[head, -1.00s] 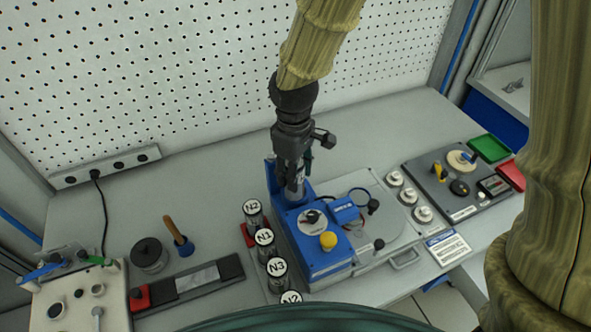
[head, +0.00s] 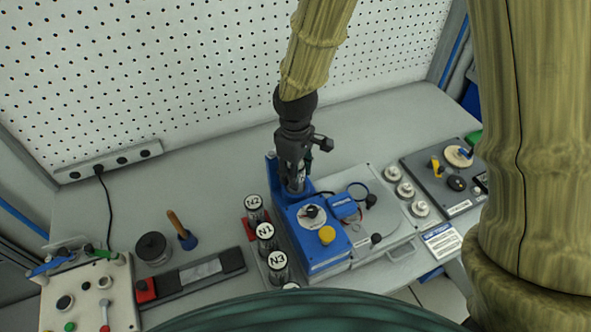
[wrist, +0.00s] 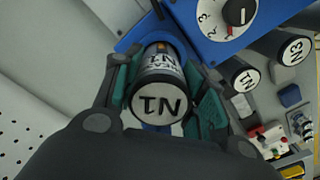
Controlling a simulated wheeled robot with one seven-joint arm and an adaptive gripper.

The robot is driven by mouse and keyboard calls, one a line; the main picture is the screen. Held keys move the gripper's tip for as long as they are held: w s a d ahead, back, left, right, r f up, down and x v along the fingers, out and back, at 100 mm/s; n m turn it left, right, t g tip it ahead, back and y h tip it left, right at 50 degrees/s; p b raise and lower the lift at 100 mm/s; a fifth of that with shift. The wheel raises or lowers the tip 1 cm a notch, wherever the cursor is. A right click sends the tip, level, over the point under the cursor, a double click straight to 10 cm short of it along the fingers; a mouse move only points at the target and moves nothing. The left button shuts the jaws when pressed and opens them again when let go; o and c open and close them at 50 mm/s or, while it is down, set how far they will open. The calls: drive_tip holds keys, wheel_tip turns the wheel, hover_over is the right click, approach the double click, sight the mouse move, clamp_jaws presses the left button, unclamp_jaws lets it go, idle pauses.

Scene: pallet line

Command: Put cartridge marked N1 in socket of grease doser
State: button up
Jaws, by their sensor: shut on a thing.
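My gripper (head: 297,168) is shut on a clear-sided cartridge marked N1 (wrist: 158,97), whose white label faces the wrist camera between the two fingers. The cartridge's lower part shows in the head view (head: 296,184), upright at the back left corner of the blue grease doser (head: 318,259). Its lower end is at the doser's socket; the socket mouth is hidden, so I cannot tell how deep it sits.
The doser has a white dial (head: 311,212) and a yellow knob (head: 327,235). A grey lidded case (head: 385,233) adjoins it on the right. A control panel (head: 92,300) and a dark can (head: 153,248) stand left. The bench behind is clear.

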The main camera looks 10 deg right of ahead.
drive_tip(key=shift+f, duration=0.15)
drive_tip(key=o, duration=1.3)
drive_tip(key=shift+c, duration=0.2)
drive_tip(key=shift+r+b, duration=1.4)
drive_tip(key=shift+r, duration=4.75)
